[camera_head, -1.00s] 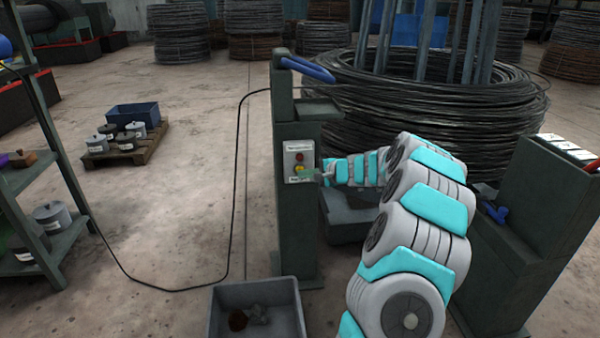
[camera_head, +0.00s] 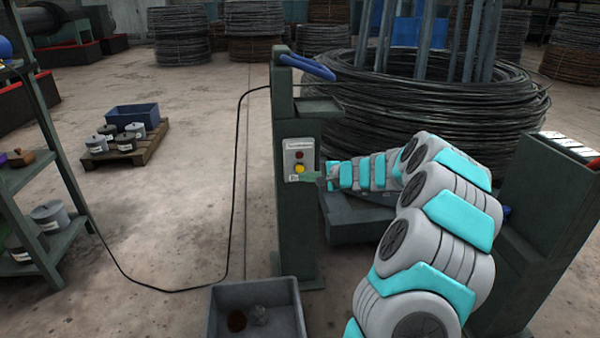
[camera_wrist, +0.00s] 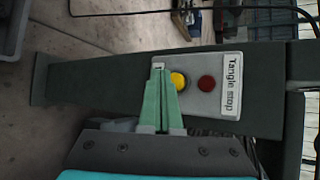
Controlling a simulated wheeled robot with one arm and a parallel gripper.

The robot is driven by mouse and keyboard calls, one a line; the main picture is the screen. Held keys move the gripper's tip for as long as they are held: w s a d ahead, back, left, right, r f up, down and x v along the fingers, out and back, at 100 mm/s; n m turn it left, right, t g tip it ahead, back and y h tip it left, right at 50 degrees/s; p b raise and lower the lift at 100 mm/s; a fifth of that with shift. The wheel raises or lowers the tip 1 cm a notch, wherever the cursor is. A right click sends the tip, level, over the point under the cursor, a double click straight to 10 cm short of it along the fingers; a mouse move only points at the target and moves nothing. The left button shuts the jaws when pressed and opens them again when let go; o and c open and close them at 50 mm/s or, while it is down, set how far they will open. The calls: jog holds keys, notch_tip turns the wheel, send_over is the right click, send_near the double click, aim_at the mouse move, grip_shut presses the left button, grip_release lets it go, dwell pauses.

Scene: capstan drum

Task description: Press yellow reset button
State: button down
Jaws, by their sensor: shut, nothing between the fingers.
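The yellow button (camera_head: 299,169) sits below a red button (camera_head: 300,155) on a pale control plate (camera_head: 291,145) on a dark green post (camera_head: 297,225). In the wrist view the picture is turned sideways: the yellow button (camera_wrist: 178,81) lies close to the right of my gripper's fingertips, and the red button (camera_wrist: 207,83) is further right, beside the label "Tangle stop". My gripper (camera_wrist: 159,72) is shut and empty, its green fingers in front of the plate's lower end. In the head view my gripper (camera_head: 302,177) is just below the yellow button. I cannot tell whether the fingertips touch the plate.
A grey bin (camera_head: 256,306) with small lumps stands at the post's foot. A big wire coil (camera_head: 430,110) lies behind my arm. A green cabinet (camera_head: 545,220) stands at right, a shelf (camera_head: 40,185) at left. A black cable (camera_head: 236,190) hangs left of the post.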

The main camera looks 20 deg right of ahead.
jog(key=s, duration=0.1)
jog(key=s+a+b, duration=0.1)
jog(key=s, duration=0.1)
jog(key=shift+s, duration=0.15)
dwell(0.7)
jog(key=s+a+r+n+g+y, duration=0.2)
jog(key=s+a+n, duration=0.15)
jog(key=a, duration=0.55)
jog(key=s+a+r+n+g+y, duration=0.1)
jog(key=s+a+r+n+g, duration=0.2)
jog(key=a, duration=0.6)
jog(key=s+a+f+n+g, duration=0.25)
jog(key=s+a+n, duration=0.25)
jog(key=s+a, duration=0.65)
jog(key=s+f+n+g+h, duration=0.2)
jog(key=s+n+g+h, duration=0.15)
jog(key=s, duration=1.15)
jog(key=s+d+f+n+g+h, duration=0.1)
jog(key=s+d, duration=0.3)
jog(key=s, duration=0.4)
jog(key=s+d+f+n+g+h, duration=0.1)
jog(key=s+d+h, duration=0.2)
jog(key=s, duration=0.5)
jog(key=shift+s+d+f+g+h, duration=0.25)
jog(key=shift+d+g+h, duration=0.1)
jog(key=shift+d, duration=0.35)
